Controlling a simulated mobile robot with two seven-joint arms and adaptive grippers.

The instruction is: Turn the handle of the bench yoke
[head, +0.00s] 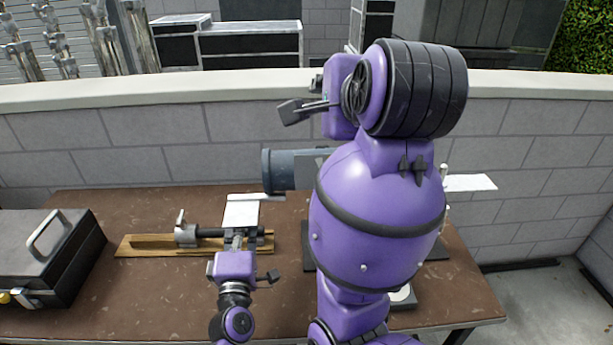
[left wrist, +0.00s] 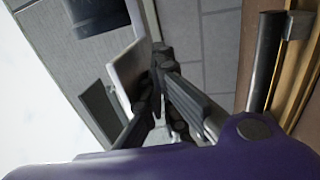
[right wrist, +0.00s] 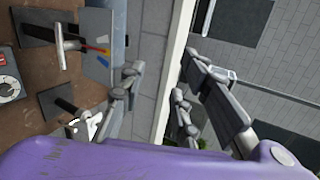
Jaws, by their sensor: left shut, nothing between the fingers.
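A clamp-like tool with a grey jaw and small upright handle (head: 181,218) lies along a wooden board (head: 140,246) on the table; it looks like the bench yoke, though I cannot be sure. Its dark bar (left wrist: 266,62) shows in the left wrist view. My left gripper (head: 238,238) is shut and empty, over the bar's right part, by a white plate (head: 241,213). I cannot tell if it touches either. My right gripper (head: 300,99) is open and empty, raised high above the table near the wall; its fingers spread in the right wrist view (right wrist: 158,98).
A black toolbox (head: 75,262) stands at the table's left end. A blue-grey cylindrical thing (head: 290,170) is behind my right arm, which hides much of the table's right side. A T-shaped metal piece (right wrist: 66,46) stands there. A block wall (head: 140,140) runs behind.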

